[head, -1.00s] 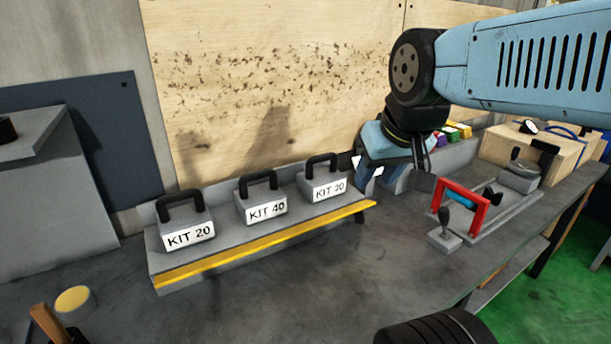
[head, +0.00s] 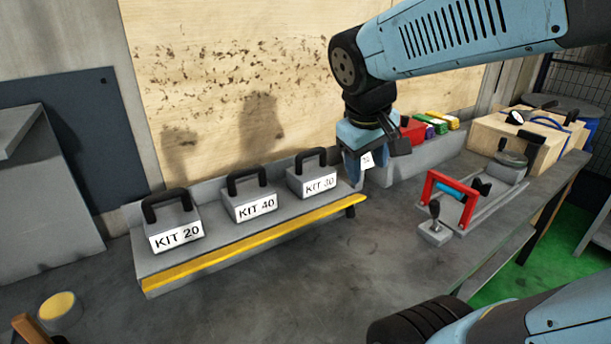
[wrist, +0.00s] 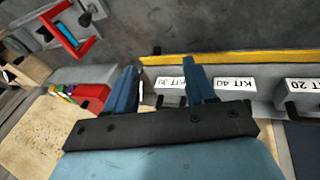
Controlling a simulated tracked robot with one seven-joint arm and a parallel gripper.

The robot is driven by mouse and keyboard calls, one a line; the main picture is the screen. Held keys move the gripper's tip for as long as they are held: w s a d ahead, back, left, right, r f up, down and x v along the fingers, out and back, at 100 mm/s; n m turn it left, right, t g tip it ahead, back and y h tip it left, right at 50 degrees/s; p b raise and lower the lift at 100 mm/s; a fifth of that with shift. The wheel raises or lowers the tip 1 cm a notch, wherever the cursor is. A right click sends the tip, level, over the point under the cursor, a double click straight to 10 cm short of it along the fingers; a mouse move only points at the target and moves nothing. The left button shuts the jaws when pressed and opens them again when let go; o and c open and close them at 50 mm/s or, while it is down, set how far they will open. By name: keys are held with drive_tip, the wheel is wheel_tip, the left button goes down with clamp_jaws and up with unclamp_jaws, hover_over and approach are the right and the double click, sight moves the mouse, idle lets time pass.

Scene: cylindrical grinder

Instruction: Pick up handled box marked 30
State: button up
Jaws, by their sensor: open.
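The handled box marked KIT 30 (head: 314,181) is grey with a black arched handle. It sits upright at the right end of a grey shelf (head: 215,256) with a yellow front edge. My gripper (head: 368,172) hangs just right of this box in the head view, open and pointing down. In the wrist view its two blue fingers (wrist: 158,80) are apart, and the KIT 30 box (wrist: 170,84) shows between them, partly hidden, beyond the fingertips. The fingers appear empty.
The KIT 40 box (head: 252,202) and KIT 20 box (head: 173,222) stand left on the same shelf. Right are a red box (head: 412,131), a red-framed fixture (head: 453,190) and a wooden crate (head: 545,148).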

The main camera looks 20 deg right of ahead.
drive_tip(key=w+f+n+g+h, duration=0.1)
drive_tip(key=w+f+n+h, duration=0.1)
drive_tip(key=w+n+h, duration=0.35)
drive_tip(key=n+t+h, duration=0.4)
drive_tip(key=n+t, duration=0.1)
drive_tip(key=n, duration=0.4)
approach(312, 153)
drive_tip(key=x, duration=0.5)
drive_tip(key=shift+w+d+f, duration=0.1)
drive_tip(key=shift+w+d, duration=0.1)
drive_tip(key=shift+w, duration=0.2)
drive_tip(key=shift+x, duration=2.55)
drive_tip(key=shift+w+a+f, duration=0.15)
drive_tip(key=shift+w, duration=0.05)
drive_tip(key=shift+c, duration=0.5)
clamp_jaws()
